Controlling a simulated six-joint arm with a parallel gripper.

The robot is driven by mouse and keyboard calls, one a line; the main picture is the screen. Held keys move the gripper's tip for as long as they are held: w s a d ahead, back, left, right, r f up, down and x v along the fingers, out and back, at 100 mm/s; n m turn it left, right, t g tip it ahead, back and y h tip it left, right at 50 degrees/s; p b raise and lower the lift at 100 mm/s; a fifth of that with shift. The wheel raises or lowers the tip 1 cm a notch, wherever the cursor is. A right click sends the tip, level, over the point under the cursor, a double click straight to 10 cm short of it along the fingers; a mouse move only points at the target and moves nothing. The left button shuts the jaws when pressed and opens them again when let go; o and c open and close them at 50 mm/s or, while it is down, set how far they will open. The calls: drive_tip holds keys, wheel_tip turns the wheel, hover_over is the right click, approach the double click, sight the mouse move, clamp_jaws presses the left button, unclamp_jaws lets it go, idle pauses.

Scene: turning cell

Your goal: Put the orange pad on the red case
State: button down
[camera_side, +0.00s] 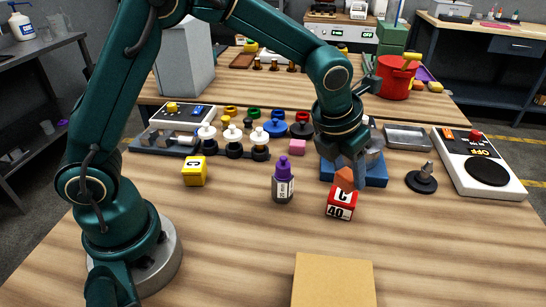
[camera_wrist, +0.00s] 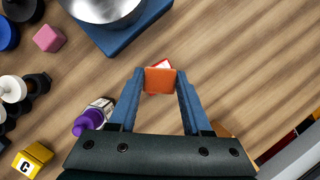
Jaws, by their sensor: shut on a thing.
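The orange pad (camera_side: 344,178) is between the fingers of my gripper (camera_side: 345,172), which is shut on it. In the wrist view the orange pad (camera_wrist: 159,80) sits between the two fingertips. The red case (camera_side: 341,204), a small red and white box marked "C" and "40", stands on the table directly under the pad. In the wrist view only edges of the red case (camera_wrist: 160,63) show behind the pad. The pad is at or just above the case's top; I cannot tell whether they touch.
A purple-capped bottle (camera_side: 283,180) stands left of the case, and a yellow case (camera_side: 194,171) farther left. A blue base (camera_side: 372,176) with a metal bowl is just behind. A cardboard box (camera_side: 334,281) is in front.

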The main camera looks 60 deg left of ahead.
drive_tip(key=shift+f, duration=1.1)
drive_tip(key=shift+c, duration=1.7)
unclamp_jaws()
drive_tip(key=shift+f, duration=0.15)
